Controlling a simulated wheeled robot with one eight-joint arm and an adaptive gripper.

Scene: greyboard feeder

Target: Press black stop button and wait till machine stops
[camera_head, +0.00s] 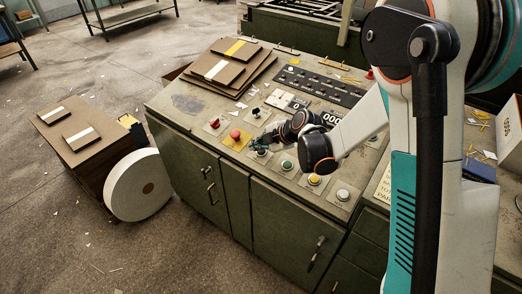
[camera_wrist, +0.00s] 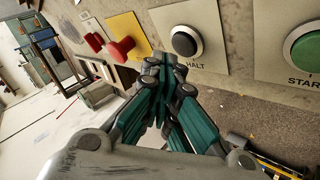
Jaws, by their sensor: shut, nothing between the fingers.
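The black stop button (camera_wrist: 184,42), labelled HALT, sits in a light ring on a pale plate in the wrist view. My gripper (camera_wrist: 161,68) is shut and empty, its teal fingers together. The fingertips show just below and left of the black button; I cannot tell whether they touch the panel. In the head view my gripper (camera_head: 261,144) is over the console at the black button's place in the button row, and hides most of it. The green START button (camera_wrist: 305,52) is to the right of the black one.
A red mushroom button on a yellow plate (camera_head: 235,134) is left of my gripper. Green (camera_head: 287,165), yellow (camera_head: 314,179) and white (camera_head: 343,194) buttons run to the right. A white roll (camera_head: 135,185) stands on the floor.

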